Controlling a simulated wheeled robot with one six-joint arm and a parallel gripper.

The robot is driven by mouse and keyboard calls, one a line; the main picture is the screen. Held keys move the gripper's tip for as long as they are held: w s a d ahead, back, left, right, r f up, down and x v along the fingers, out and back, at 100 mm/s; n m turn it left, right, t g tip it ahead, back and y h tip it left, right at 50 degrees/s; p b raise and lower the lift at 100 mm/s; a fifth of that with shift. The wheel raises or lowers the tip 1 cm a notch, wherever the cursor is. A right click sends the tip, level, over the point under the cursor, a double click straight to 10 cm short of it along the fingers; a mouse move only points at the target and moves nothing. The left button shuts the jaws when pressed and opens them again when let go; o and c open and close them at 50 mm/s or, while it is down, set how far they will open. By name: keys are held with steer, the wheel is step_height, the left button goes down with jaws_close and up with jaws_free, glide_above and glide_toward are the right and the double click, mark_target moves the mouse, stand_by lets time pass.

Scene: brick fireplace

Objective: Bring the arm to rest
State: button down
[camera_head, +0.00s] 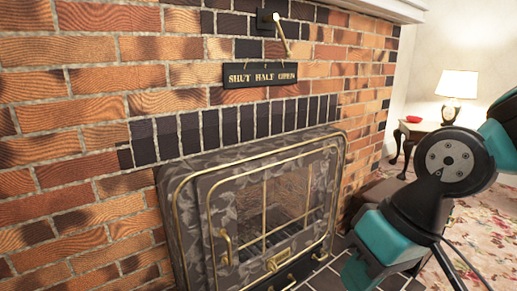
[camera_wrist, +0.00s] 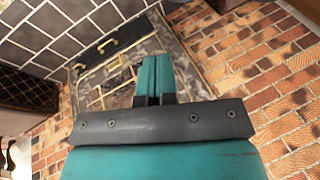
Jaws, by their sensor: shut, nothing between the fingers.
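My gripper (camera_wrist: 155,60) shows in the wrist view with its two teal fingers together and nothing between them. The fireplace insert (camera_wrist: 115,97) lies beyond the fingers in that view, seen at a slant. In the head view my teal and black arm is at the right, in front of the right end of the fireplace (camera_head: 190,197). The fingertips cannot be made out clearly there. I see no contact between the fingers and anything.
A metal lever (camera_head: 282,38) sticks out of the brick wall above a black sign (camera_head: 260,74) reading "SHUT HALF OPEN". The fireplace's glass doors look shut. A side table (camera_head: 407,133) with a lit lamp (camera_head: 456,86) and red dish stands at the right. A floral rug (camera_head: 480,262) covers the floor.

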steer(key=s+d+r+n, duration=0.2)
steer(key=s, duration=0.4)
step_height(320, 180, up, 38)
steer(key=p, duration=3.8)
steer(key=shift+g+h, duration=0.3)
steer(key=shift+w, duration=0.1)
